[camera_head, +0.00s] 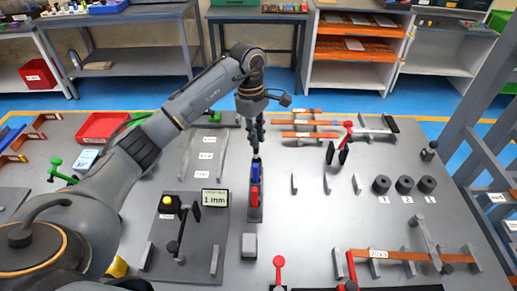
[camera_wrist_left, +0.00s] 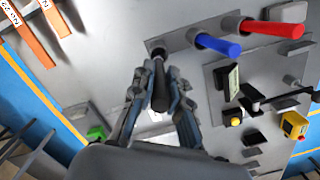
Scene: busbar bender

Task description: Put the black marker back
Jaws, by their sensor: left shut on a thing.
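My left gripper (camera_head: 257,138) points down over the far end of the dark marker holder (camera_head: 254,214). In the left wrist view, the left gripper (camera_wrist_left: 160,92) is shut on the black marker (camera_wrist_left: 159,88), which lies between its two fingers. The marker's far end is at or just over the end of the holder (camera_wrist_left: 187,40); I cannot tell how deep it sits. The blue marker (camera_head: 255,171) and the red marker (camera_head: 254,196) stand in the holder beside it. They also show in the wrist view, blue (camera_wrist_left: 218,45) and red (camera_wrist_left: 270,29). My right gripper is not in view.
A small display reading 1 mm (camera_head: 214,198) stands left of the holder. A plate with a yellow-knobbed device (camera_head: 166,202) lies further left. Black cylinders (camera_head: 404,185) and orange bars (camera_head: 310,134) are on the right. A red tray (camera_head: 100,126) is at the far left.

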